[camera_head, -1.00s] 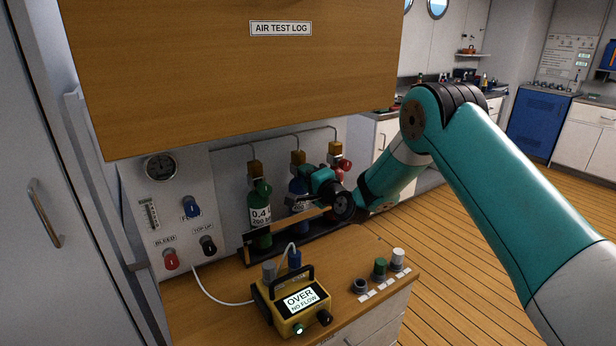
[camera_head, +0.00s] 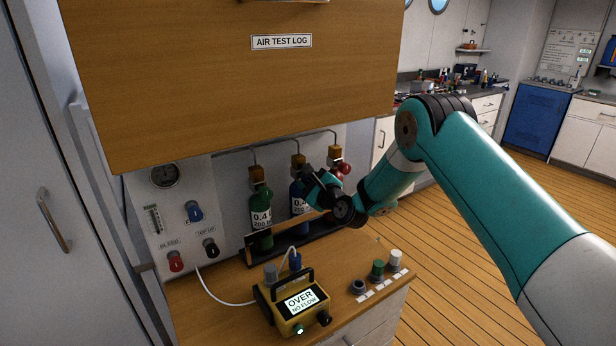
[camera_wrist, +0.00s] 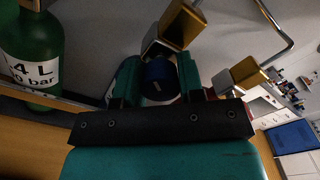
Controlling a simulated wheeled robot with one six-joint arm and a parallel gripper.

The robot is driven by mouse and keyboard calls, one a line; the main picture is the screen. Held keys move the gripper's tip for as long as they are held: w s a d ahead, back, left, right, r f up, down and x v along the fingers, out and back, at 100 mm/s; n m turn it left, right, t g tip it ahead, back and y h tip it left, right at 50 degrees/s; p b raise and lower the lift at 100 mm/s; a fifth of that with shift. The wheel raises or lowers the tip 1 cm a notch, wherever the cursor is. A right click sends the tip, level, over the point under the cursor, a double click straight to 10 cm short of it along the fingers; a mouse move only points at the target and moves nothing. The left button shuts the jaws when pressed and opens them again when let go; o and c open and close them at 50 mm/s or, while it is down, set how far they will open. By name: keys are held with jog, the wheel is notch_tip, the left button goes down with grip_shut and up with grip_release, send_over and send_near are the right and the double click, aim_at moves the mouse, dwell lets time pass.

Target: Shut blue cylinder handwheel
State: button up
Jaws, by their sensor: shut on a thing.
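The blue cylinder (camera_head: 296,200) stands upright in the rack between the green cylinder (camera_head: 260,212) and a third cylinder with a red part (camera_head: 344,168). Its brass valve block (camera_head: 298,161) is on top. My gripper (camera_head: 309,178) is at the blue cylinder's valve and partly covers the cylinder. In the wrist view, the blue handwheel (camera_wrist: 158,78) sits between the two teal fingers of my gripper (camera_wrist: 157,85), which is shut on it. The valve block (camera_wrist: 182,25) shows just above it. The handwheel is hidden in the head view.
A yellow meter (camera_head: 292,302) reading OVER NO FLOW stands on the wooden counter (camera_head: 235,313). A wooden cabinet (camera_head: 230,90) overhangs the cylinders. The panel (camera_head: 160,238) with knobs is at left. The green cylinder also shows close in the wrist view (camera_wrist: 35,45).

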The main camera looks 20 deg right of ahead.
jog(key=m+p, duration=0.1)
jog(key=m, duration=0.1)
jog(key=m+p, duration=0.1)
jog(key=m, duration=0.2)
jog(key=shift+d+r+m, duration=0.15)
jog(key=shift+m, duration=0.15)
jog(key=shift+m+p, duration=0.95)
jog(key=shift+m, duration=1.35)
jog(key=o, duration=0.9)
